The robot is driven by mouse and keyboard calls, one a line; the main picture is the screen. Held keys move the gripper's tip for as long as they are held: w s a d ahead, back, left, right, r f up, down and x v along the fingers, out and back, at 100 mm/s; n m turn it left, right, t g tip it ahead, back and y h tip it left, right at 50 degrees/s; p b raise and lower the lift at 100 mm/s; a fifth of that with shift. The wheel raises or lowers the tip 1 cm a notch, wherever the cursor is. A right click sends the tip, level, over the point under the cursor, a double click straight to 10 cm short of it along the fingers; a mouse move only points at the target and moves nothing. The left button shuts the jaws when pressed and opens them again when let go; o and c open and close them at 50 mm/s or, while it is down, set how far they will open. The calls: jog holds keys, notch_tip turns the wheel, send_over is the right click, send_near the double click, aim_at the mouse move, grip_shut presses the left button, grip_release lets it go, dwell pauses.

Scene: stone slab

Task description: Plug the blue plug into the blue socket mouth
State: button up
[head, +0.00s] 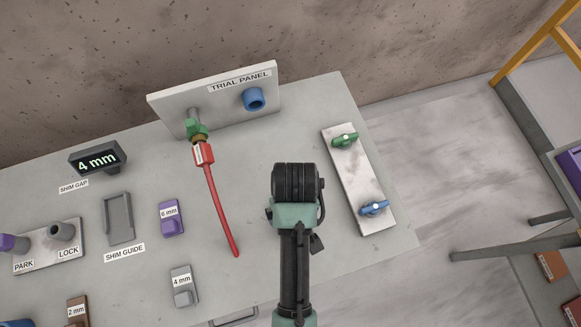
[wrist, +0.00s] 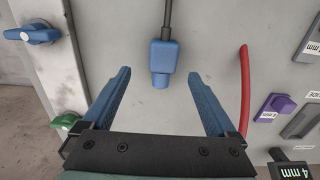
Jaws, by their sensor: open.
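The blue plug (wrist: 162,62) lies on the slab with a dark cable (wrist: 167,15) running from its far end. It shows in the wrist view and is hidden behind my arm in the head view. My gripper (wrist: 159,74) is open, its two blue fingers spread on either side of the plug's near end, touching nothing that I can see. The blue socket mouth (head: 254,99) is on the right of the upright trial panel (head: 225,105) in the head view, empty. My wrist is in front of and below it in that picture.
A red plug (head: 203,153) with a red cable (head: 219,205) is at the green socket (head: 196,127) on the panel's left. A plate with green (head: 344,140) and blue (head: 374,208) handles lies to the right. Shim blocks (head: 171,218) and a display (head: 97,158) are at left.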

jog(key=shift+a+f+p, duration=0.15)
jog(key=shift+f+p, duration=0.1)
jog(key=shift+f, duration=1.55)
jog(key=shift+a+f+p, duration=0.15)
jog(key=shift+f+p, duration=0.1)
jog(key=shift+f, duration=1.55)
jog(key=shift+w, duration=0.1)
grip_shut()
